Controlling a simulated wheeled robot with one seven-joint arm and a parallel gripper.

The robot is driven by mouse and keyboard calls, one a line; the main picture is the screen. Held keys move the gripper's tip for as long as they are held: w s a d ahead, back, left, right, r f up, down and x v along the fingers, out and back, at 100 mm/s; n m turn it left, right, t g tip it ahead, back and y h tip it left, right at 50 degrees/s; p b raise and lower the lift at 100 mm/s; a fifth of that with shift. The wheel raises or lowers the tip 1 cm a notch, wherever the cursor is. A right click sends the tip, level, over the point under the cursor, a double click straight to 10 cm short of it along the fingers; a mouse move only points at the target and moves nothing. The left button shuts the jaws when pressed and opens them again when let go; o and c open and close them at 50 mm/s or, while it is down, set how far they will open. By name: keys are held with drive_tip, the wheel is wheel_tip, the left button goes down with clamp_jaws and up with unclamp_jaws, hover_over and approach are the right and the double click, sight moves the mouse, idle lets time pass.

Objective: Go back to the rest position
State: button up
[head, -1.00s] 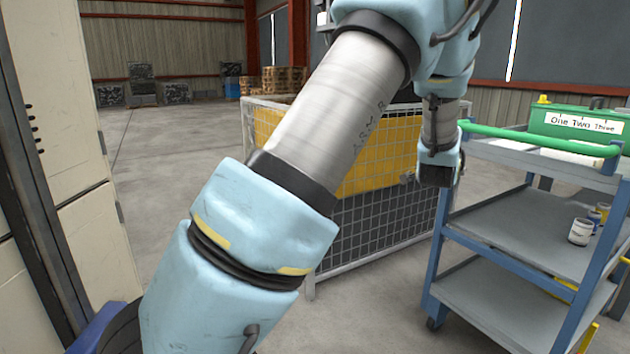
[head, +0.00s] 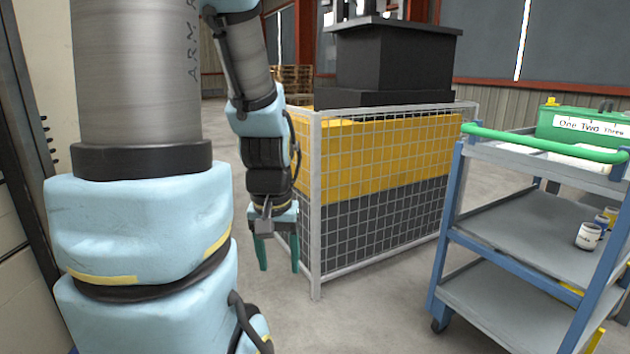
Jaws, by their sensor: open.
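My gripper (head: 278,268) hangs below my wrist, left of the mesh fence's front corner. Its two green fingers point down and stand apart, with nothing between them. My arm comes down from the top of the picture, and its large grey and light blue links fill the left side. I cannot tell whether the gripper touches the fence, but it appears in front of the fence's left side.
A mesh fence (head: 315,215) surrounds a yellow and black machine (head: 400,60). A blue and grey cart (head: 510,222) at the right carries a green box (head: 580,124) on top and several small cans (head: 588,236) on its middle shelf. Concrete floor shows between fence and cart.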

wheel_tip(320, 180, up, 18)
drive_tip(key=p, duration=1.6)
drive_tip(key=shift+w, duration=0.1)
drive_tip(key=shift+c, duration=0.2)
